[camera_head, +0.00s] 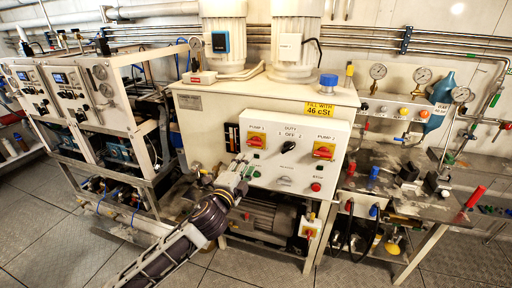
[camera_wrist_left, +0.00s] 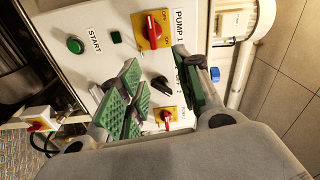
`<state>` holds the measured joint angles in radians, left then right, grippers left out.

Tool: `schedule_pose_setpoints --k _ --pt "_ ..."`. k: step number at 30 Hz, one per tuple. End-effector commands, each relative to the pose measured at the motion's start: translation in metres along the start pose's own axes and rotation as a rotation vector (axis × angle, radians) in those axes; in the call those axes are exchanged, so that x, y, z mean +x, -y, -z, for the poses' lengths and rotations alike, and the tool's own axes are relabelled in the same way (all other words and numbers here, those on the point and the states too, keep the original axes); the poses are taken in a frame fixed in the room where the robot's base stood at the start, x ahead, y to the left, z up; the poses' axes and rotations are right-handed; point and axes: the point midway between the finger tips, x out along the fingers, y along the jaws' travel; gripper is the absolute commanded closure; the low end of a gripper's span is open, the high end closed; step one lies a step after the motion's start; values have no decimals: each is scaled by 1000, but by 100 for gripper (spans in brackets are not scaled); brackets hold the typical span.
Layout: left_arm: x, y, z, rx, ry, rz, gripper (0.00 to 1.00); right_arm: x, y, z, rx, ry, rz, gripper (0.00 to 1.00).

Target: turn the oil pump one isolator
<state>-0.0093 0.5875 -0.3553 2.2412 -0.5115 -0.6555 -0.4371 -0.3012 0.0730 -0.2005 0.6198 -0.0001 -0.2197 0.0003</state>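The pump one isolator (camera_head: 256,141) is a red rotary handle on a yellow plate, at the upper left of the white control panel (camera_head: 272,178) under the PUMP 1 label. The isolator also shows in the left wrist view (camera_wrist_left: 153,32), beyond the fingertips. My left gripper (camera_head: 239,167) is in front of the panel's left part, below the isolator in the head view. In the left wrist view its green-padded fingers (camera_wrist_left: 158,62) are apart, with nothing held between them. They look clear of the isolator. My right gripper is not in view.
A similar pump two isolator (camera_head: 324,150) is at the panel's upper right. A black duty selector (camera_head: 289,146) sits between the isolators. A red stop button (camera_head: 315,187) is lower right. A motor (camera_head: 265,217) lies under the panel. A bench (camera_head: 420,205) stands right.

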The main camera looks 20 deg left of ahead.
Motion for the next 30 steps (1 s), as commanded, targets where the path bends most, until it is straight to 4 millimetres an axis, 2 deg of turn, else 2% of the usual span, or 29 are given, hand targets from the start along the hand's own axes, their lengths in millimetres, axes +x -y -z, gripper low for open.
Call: schedule_pose_setpoints --k 6,12,21,30 --pt "0 -4 -11 97 47 -16 66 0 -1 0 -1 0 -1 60" --pt "0 -4 -13 150 53 -22 66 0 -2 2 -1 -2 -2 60" --pt "0 -4 -12 154 53 -22 66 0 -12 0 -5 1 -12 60" --pt "6 -4 -12 153 52 -21 66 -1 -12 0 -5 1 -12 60"
